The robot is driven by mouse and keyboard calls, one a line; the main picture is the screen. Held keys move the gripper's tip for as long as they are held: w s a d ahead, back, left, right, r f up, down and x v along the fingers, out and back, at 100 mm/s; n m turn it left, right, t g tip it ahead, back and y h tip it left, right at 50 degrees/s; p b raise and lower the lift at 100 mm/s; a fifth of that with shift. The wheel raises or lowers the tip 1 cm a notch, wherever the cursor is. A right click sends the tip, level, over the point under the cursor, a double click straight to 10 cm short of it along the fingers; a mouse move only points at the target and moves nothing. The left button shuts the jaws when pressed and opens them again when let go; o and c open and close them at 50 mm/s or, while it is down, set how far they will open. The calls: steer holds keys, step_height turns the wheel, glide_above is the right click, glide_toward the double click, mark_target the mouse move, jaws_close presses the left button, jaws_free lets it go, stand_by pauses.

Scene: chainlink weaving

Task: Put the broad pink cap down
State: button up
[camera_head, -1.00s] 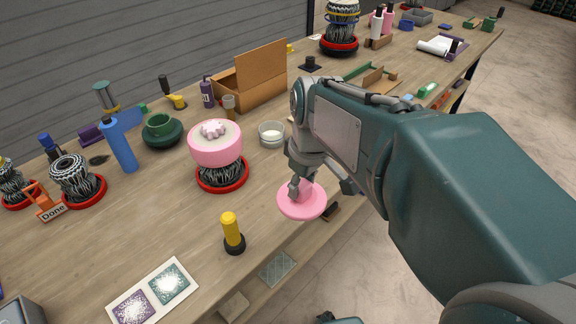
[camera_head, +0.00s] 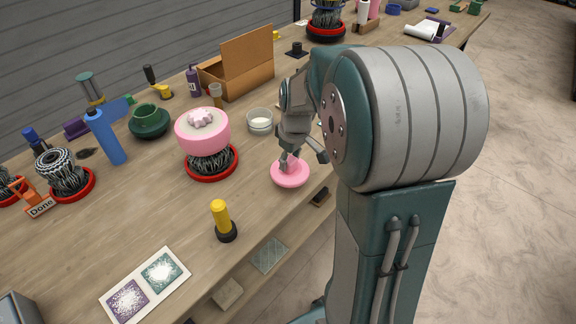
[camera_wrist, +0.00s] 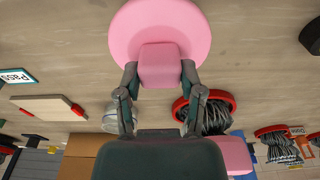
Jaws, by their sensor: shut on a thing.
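The broad pink cap (camera_head: 290,176) is a round pink disc with a block-like grip on top. My gripper (camera_head: 291,158) is shut on that grip, above the wooden workbench near its front edge. In the wrist view the cap (camera_wrist: 185,22) fills the top middle, and my gripper (camera_wrist: 160,70) has a finger on either side of the block. I cannot tell whether the cap's underside touches the bench.
Left of the cap, a pink-ringed, white-topped piece (camera_head: 202,134) sits on a wire bundle in a red ring (camera_head: 211,174). A yellow-handled tool (camera_head: 220,218) stands nearer. A glass bowl (camera_head: 260,121) and cardboard box (camera_head: 237,76) are behind. Bare bench (camera_head: 155,220) lies left.

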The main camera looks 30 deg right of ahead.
mark_target(289, 168)
steer(key=shift+w+d+f, duration=0.2)
steer(key=shift+w+f, duration=0.15)
steer(key=shift+f, duration=0.15)
steer(key=shift+w+f, duration=0.15)
steer(key=shift+f, duration=1.55)
steer(key=shift+f, duration=0.1)
steer(key=o, duration=0.9)
